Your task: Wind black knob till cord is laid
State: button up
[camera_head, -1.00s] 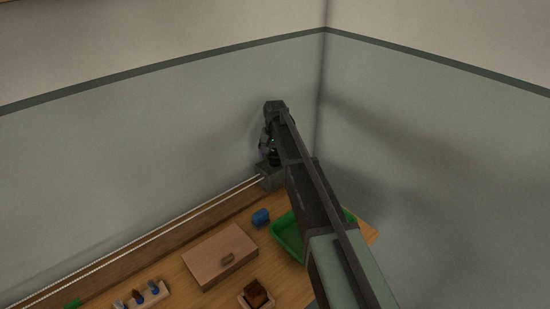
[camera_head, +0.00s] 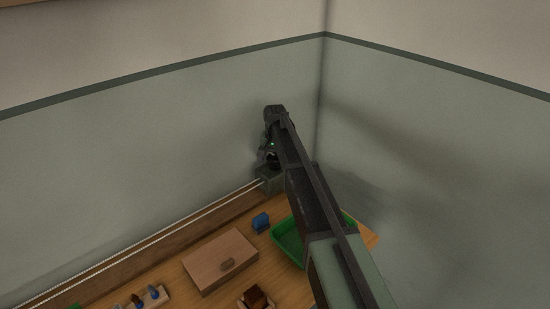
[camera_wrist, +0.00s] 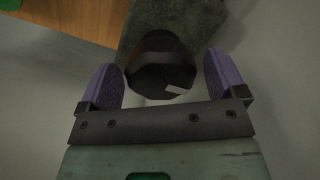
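The black knob (camera_wrist: 160,65) is faceted, with a small pale mark on its lower right side. It sits at a dark grey block (camera_wrist: 200,20), which also shows at the cord's far end in the head view (camera_head: 270,179). My gripper (camera_wrist: 165,80) has its two purple pads on either side of the knob. A narrow gap shows at the right pad; the left pad is very close to the knob, and contact there is unclear. In the head view my arm mostly hides the knob. The pale cord (camera_head: 150,246) runs in strands along the wall to the block.
On the wooden bench stand a green tray (camera_head: 283,239), a blue object (camera_head: 261,222), a closed wooden box (camera_head: 220,258), a small holder with brown pieces (camera_head: 256,298) and a rack of small tools (camera_head: 145,298). Walls meet in a corner close behind the block.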

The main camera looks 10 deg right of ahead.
aim_at(275, 156)
notch_tip(275, 156, up, 11)
jog(key=p, duration=1)
jog(key=shift+p, duration=0.4)
jog(key=shift+f, duration=0.15)
